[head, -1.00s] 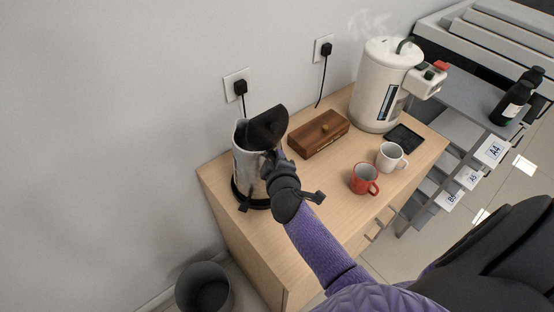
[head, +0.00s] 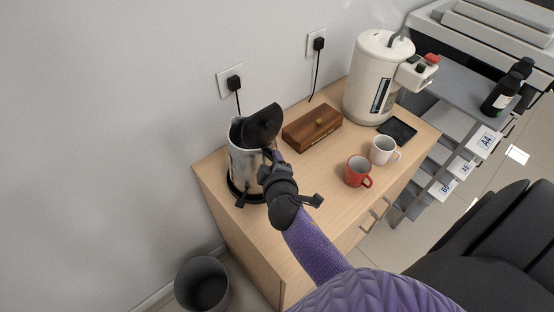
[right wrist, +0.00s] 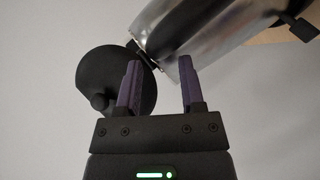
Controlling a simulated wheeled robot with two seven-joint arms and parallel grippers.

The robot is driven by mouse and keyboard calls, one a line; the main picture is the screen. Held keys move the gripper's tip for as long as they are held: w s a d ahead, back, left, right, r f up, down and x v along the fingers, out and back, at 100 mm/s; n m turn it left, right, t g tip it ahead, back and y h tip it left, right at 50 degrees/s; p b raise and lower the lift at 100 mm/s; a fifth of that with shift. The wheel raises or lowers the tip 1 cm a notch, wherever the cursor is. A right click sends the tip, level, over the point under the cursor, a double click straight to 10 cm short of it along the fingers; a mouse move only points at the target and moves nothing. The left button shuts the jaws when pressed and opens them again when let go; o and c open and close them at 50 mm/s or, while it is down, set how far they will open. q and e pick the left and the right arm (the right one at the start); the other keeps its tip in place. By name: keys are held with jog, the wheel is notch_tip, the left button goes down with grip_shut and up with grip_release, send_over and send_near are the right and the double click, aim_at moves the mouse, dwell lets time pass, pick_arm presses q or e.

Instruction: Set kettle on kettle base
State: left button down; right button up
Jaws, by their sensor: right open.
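The kettle (head: 243,163) is a shiny steel jug standing upright at the left end of the wooden cabinet, with its black lid (head: 262,126) raised open. A black disc, the kettle base (head: 234,189), shows around its bottom; the exact seating is hidden. My right gripper (head: 270,158) is at the kettle's right side, just below the lid, and its fingertips are hard to make out there. In the right wrist view its two fingers (right wrist: 159,82) are apart with nothing between them, close to the steel body (right wrist: 218,30) and the lid (right wrist: 112,85). My left gripper is not in view.
On the cabinet (head: 305,190) are a wooden box (head: 311,130), a red mug (head: 356,172), a white mug (head: 382,150), a black pad (head: 398,130) and a white water boiler (head: 375,80). A bin (head: 203,285) stands on the floor. Two plugs are in the wall.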

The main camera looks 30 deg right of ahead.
jog(key=p+v, duration=0.2)
jog(key=v, duration=0.6)
jog(key=shift+p, duration=0.3)
